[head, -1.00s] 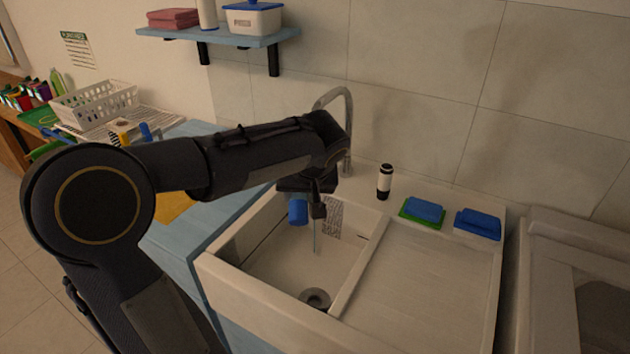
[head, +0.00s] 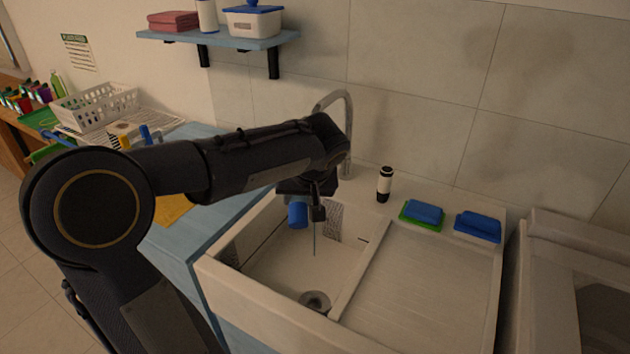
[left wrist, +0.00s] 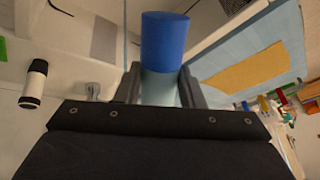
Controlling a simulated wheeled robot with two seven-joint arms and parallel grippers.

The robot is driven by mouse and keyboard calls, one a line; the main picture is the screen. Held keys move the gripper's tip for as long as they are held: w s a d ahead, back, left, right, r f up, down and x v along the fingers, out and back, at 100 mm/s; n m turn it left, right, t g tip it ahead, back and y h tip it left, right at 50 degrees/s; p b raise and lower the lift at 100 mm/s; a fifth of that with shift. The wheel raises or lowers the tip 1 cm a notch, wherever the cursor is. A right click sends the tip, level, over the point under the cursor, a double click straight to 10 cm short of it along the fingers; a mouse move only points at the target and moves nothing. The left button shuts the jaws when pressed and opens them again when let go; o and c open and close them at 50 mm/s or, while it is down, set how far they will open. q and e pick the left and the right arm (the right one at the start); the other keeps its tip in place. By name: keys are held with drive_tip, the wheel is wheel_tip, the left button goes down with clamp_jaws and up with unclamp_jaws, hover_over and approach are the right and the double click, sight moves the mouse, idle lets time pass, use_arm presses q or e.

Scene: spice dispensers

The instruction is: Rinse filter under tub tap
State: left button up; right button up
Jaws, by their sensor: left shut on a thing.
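My left gripper (head: 306,206) is over the tub (head: 225,274), below the tap. It is shut on a blue cylindrical filter (head: 298,214). The left wrist view shows the blue filter (left wrist: 164,42) with a pale, translucent part between the two fingers (left wrist: 160,88). The tap (head: 347,118) curves up behind my arm, and its spout is hidden by it. My right gripper is not in view.
The drain (head: 315,300) is at the tub's bottom. A black-and-white bottle (head: 384,184) and blue sponges (head: 425,211) stand on the back ledge. A ribbed draining board (head: 420,290) lies to the right. A shelf (head: 215,40) hangs above. A white basket (head: 95,107) is at the left.

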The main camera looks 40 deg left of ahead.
use_arm(q)
drive_tip(key=s+r+p, duration=0.1)
drive_tip(key=s+r, duration=0.3)
drive_tip(key=s, duration=0.1)
idle(0.7)
drive_tip(key=shift+s, duration=0.1)
